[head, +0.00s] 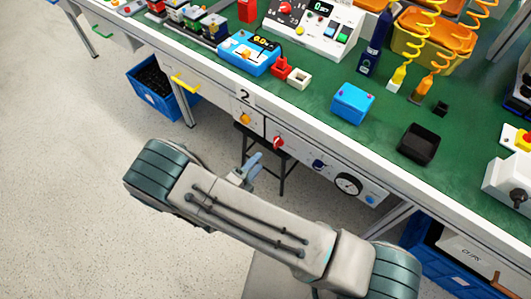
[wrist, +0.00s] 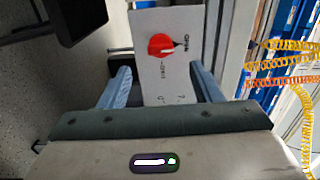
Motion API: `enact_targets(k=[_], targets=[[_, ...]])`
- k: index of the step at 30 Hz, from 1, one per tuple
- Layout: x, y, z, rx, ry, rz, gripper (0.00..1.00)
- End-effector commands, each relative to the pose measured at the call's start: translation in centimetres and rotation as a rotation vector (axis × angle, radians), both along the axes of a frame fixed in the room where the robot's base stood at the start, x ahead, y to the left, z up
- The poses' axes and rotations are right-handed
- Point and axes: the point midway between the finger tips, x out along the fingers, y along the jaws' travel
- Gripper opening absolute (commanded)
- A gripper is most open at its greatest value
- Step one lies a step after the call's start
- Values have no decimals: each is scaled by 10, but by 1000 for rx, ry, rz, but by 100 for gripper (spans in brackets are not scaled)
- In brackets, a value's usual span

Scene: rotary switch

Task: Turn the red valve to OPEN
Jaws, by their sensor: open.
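The red valve (head: 278,142) is a small red knob on the white panel under the front edge of the workbench. In the wrist view the red valve (wrist: 160,45) lies ahead of and between the fingertips, with a white mark on its face. My gripper (head: 252,165) is in front of the panel, to the left of and below the valve in the head view. Its two blue fingers (wrist: 160,70) are spread apart with nothing between them, and they appear clear of the valve.
The green workbench top (head: 310,105) above is crowded. A dark stool (head: 283,182) stands beneath. Blue crates (head: 155,90) are under the bench.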

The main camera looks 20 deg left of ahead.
Motion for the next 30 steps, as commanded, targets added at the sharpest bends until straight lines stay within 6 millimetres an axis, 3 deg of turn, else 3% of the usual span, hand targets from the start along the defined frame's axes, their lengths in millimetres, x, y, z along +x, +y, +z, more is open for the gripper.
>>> enact_targets(k=[3, 10, 30], targets=[[-24, 11, -1, 1, 1, 3, 58], [-51, 22, 0, 1, 0, 1, 58], [-55, 23, 1, 1, 0, -1, 58]])
